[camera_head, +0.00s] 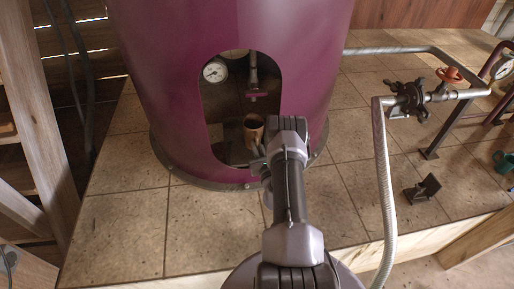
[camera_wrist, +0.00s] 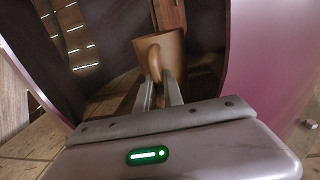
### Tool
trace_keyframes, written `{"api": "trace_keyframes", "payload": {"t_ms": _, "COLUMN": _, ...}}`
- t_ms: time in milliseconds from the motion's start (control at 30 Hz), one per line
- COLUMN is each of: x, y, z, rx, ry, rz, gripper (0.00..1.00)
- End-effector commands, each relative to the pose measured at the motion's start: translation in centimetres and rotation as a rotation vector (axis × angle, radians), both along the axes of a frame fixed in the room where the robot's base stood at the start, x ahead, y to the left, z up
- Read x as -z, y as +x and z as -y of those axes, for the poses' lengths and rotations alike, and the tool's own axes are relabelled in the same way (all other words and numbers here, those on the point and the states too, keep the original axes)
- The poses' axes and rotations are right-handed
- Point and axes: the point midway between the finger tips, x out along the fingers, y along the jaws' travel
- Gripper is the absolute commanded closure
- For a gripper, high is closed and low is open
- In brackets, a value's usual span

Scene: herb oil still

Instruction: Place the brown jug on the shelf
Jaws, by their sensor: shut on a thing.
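The brown jug (camera_head: 253,128) stands upright inside the opening of the large purple still, below a small tap. In the wrist view the jug (camera_wrist: 172,47) shows with its handle facing my gripper. My gripper (camera_wrist: 159,88) reaches into the opening and its two fingers are shut on the jug's handle. In the head view my wrist covers part of the jug, and the fingertips are hard to make out. I cannot tell whether the jug's base touches the floor of the opening.
The purple still (camera_head: 170,80) surrounds the opening closely on both sides. A tap (camera_head: 256,95) and a round gauge (camera_head: 214,71) are inside. Pipes with a valve (camera_head: 408,95) and a pale hose (camera_head: 384,190) are at the right. Front tiles are clear.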

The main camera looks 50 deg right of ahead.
Motion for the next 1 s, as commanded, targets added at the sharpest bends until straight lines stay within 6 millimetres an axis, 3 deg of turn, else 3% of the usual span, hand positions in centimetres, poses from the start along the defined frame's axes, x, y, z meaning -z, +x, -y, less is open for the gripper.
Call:
{"api": "trace_keyframes", "payload": {"t_ms": 100, "x": 0.5, "y": 0.0, "z": 0.0, "rx": 0.000, "ry": 0.000, "rz": 0.000, "gripper": 1.00}}
{"api": "trace_keyframes", "payload": {"t_ms": 133, "x": 0.4, "y": 0.0, "z": 0.0, "rx": 0.000, "ry": 0.000, "rz": 0.000, "gripper": 0.82}}
{"api": "trace_keyframes", "payload": {"t_ms": 200, "x": 0.3, "y": 0.0, "z": 0.0, "rx": 0.000, "ry": 0.000, "rz": 0.000, "gripper": 0.69}}
{"api": "trace_keyframes", "payload": {"t_ms": 233, "x": 0.3, "y": 0.0, "z": 0.0, "rx": 0.000, "ry": 0.000, "rz": 0.000, "gripper": 0.66}}
{"api": "trace_keyframes", "payload": {"t_ms": 567, "x": -0.3, "y": 0.0, "z": 0.0, "rx": 0.000, "ry": 0.000, "rz": 0.000, "gripper": 0.66}}
{"api": "trace_keyframes", "payload": {"t_ms": 1000, "x": -0.3, "y": -9.0, "z": -5.9, "rx": 0.000, "ry": 0.002, "rz": -0.001, "gripper": 0.66}}
